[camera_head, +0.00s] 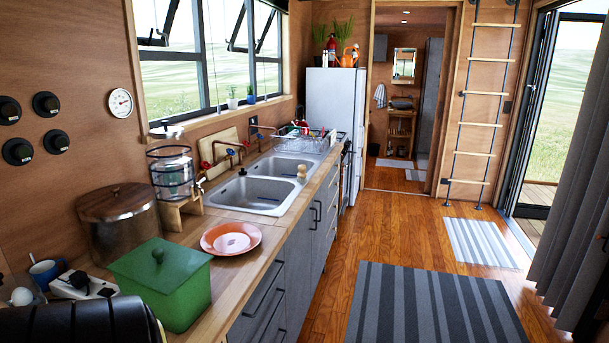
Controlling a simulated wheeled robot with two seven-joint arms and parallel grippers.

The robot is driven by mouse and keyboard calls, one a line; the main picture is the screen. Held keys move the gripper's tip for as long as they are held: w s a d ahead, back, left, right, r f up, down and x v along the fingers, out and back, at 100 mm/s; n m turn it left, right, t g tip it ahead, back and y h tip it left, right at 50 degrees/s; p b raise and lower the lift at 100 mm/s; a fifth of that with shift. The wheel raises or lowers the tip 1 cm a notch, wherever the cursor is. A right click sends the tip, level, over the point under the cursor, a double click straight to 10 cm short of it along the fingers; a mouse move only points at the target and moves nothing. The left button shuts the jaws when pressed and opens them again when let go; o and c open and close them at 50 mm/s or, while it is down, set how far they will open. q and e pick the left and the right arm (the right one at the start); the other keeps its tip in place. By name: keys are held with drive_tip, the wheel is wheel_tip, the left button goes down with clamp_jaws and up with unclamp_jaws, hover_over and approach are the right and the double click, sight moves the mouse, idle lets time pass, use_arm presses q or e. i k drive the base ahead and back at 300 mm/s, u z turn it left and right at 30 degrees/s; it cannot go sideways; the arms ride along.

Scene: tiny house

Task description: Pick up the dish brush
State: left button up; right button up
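Neither of my grippers shows in the head view.
The wooden counter (225,273) runs along the left wall. It holds an orange-rimmed plate (231,238), a green lidded box (162,284), a wooden-lidded pot (120,222), a glass dispenser (171,172) and a dish rack (305,140). The floor right of the cabinets is clear, with striped rugs (432,305).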

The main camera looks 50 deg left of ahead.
sight(302, 176)
drive_tip(key=u, duration=0.4)
drive_tip(key=i, duration=1.95)
drive_tip(key=u, duration=0.95)
drive_tip(key=i, duration=1.65)
drive_tip(key=u, duration=2.05)
drive_tip(key=i, duration=0.75)
drive_tip(key=u, duration=0.7)
